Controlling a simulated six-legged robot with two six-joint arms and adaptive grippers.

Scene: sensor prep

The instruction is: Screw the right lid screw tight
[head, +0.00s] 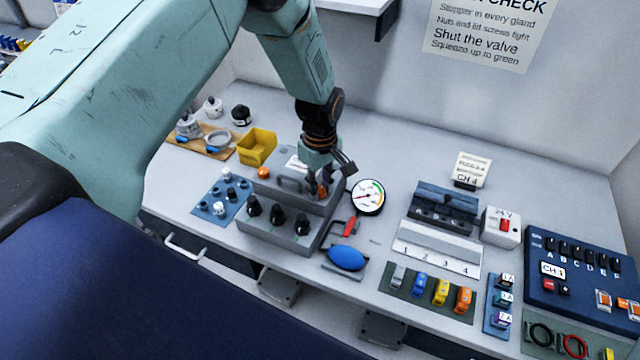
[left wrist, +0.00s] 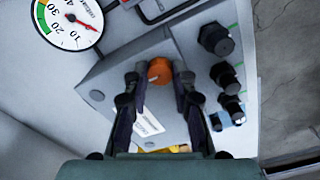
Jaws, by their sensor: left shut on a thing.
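The grey box (head: 280,238) stands on the bench, with a raised lid part (head: 268,190) at its back and black gland nuts along its front. An orange left lid screw (head: 264,173) sits at the lid's left end. My left gripper (head: 322,188) reaches down over the lid's right end. In the left wrist view, the right lid screw (left wrist: 159,72) is an orange knob between the fingertips of my left gripper (left wrist: 160,80), which is shut on it. The head view mostly hides this screw behind the fingers. My right gripper is not in view.
A round pressure gauge (head: 368,196) stands close to the right of the gripper, with a blue squeeze bulb (head: 346,258) and red valve lever (head: 350,227) in front. A yellow bin (head: 257,147) is behind left. A blue stopper mat (head: 207,208) lies left of the box.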

